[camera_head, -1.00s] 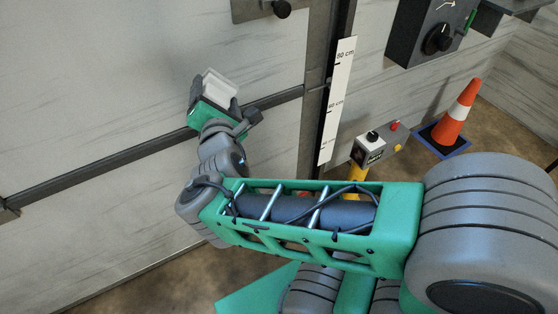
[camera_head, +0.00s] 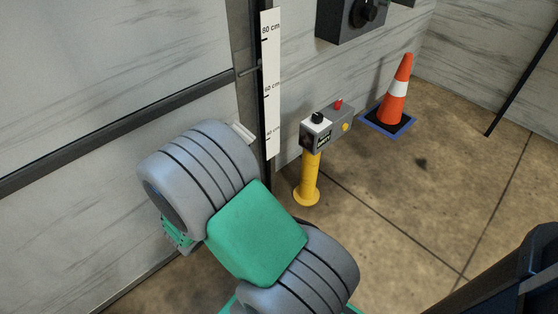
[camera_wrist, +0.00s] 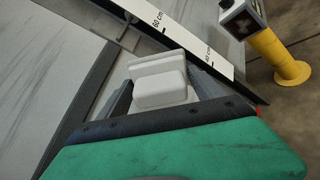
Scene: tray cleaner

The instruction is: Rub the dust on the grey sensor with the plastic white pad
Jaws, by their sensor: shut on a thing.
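The white pad (camera_wrist: 160,84) is held between the two dark fingers of my gripper (camera_wrist: 158,98) in the wrist view. My gripper is shut on it. In the head view only a small pale edge of the pad (camera_head: 243,131) shows past my arm, and my arm hides the gripper. The pad appears in front of the wall, near the white height scale; I cannot tell whether it touches anything. I cannot make out a dusty grey sensor for certain in either view.
A yellow post with a grey button box (camera_head: 326,128) stands right of my arm. An orange cone (camera_head: 398,92) on a blue-edged base is behind it. A white centimetre scale (camera_head: 271,85) runs up a dark wall post. A dark box with a knob (camera_head: 350,20) hangs above. Floor on the right is clear.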

